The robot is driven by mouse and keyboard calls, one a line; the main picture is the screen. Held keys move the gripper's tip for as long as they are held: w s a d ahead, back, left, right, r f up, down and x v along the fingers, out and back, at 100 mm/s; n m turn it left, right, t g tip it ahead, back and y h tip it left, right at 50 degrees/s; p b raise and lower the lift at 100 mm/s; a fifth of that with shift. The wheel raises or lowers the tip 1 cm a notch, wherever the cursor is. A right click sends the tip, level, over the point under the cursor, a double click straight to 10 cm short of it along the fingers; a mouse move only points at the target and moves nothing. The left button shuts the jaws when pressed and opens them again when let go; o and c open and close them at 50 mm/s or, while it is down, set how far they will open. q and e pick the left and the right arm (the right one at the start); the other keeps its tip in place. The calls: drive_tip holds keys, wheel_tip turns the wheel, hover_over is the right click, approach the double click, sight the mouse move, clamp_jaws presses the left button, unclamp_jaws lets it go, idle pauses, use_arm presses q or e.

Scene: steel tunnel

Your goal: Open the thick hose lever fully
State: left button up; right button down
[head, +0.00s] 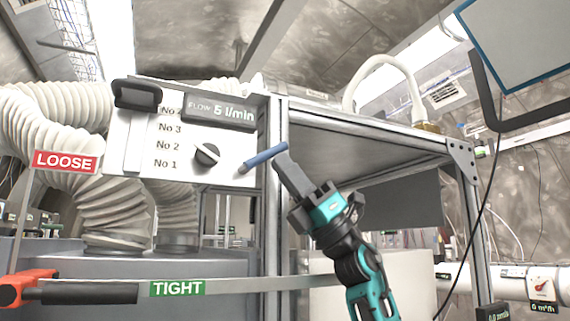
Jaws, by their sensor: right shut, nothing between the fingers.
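A black bar grip (88,292) with a red hub (28,284) lies level at the lower left. It looks like the lever and points right at a green TIGHT label (177,288). A red LOOSE label (66,162) stands higher up, on the left. Thick white ribbed hoses (110,210) run behind. My right gripper (281,158) is shut and empty, well up and right of the black grip. Its tips overlap the right end of a blue rod (262,158) in the picture; I cannot tell if they touch. My left gripper is not in view.
A white panel (228,165) with a round knob (206,154), a black handle (137,95) and a flow display (221,113) stands left of my right gripper. A metal frame post (272,235) stands beside it. A shelf frame (470,215) is on the right.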

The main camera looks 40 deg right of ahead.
sight(281, 145)
drive_tip(key=r+n+g+p, duration=0.1)
drive_tip(key=r+g+h+p, duration=0.1)
drive_tip(key=g+p, duration=0.1)
drive_tip(key=r+n+g+p, duration=0.1)
drive_tip(key=p, duration=0.1)
drive_tip(key=shift+a+r+n+h, duration=0.2)
drive_tip(key=shift+a+n+h, duration=0.05)
drive_tip(key=shift+n+h, duration=0.05)
drive_tip(key=shift+w+a+r+p, duration=0.15)
drive_tip(key=shift+a+r+p, duration=0.15)
drive_tip(key=shift+r+p, duration=0.25)
drive_tip(key=shift+w+a+r+p, duration=0.1)
drive_tip(key=shift+a+r+p, duration=0.15)
drive_tip(key=shift+a+p, duration=0.1)
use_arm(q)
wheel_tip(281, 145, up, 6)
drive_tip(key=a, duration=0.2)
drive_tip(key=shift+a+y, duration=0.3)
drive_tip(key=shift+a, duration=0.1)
use_arm(e)
drive_tip(key=shift+a+r, duration=0.15)
drive_tip(key=shift+a, duration=0.05)
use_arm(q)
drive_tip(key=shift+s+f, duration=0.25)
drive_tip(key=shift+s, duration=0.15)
